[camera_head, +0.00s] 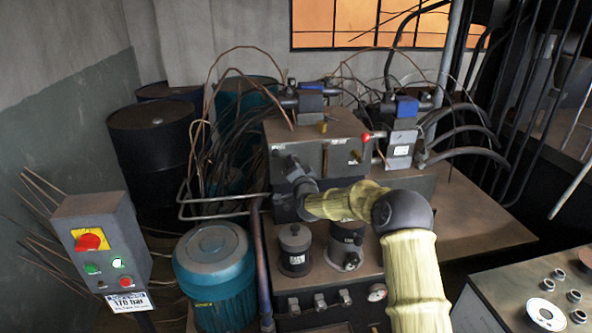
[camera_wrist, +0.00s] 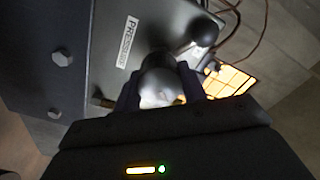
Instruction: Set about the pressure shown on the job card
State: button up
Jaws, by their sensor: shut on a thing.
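The job card (camera_head: 130,302) hangs at the bottom of the grey control box and reads 170 bar; its smaller lines are hard to read. A grey hydraulic block (camera_head: 315,145) stands on the power unit. In the wrist view, a plate labelled PRESSURE (camera_wrist: 126,43) is on the block's face. Beside it is a rounded grey knob (camera_wrist: 160,82). My gripper (camera_wrist: 160,90) is shut on this knob, one finger on each side. In the head view my gripper (camera_head: 298,180) is at the block's front, hiding the knob. A small gauge (camera_head: 377,292) is on the front; its reading is too small to tell.
The control box (camera_head: 100,240) has a red switch, a green button and a red button. A red-knobbed lever (camera_head: 366,137) sticks out of the block's right. Hoses crowd behind.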

jog(key=o, duration=1)
jog(key=shift+c, duration=0.2)
jog(key=shift+f, duration=0.1)
jog(key=b+v, duration=0.3)
jog(key=v, duration=1.4)
jog(key=shift+s, duration=0.25)
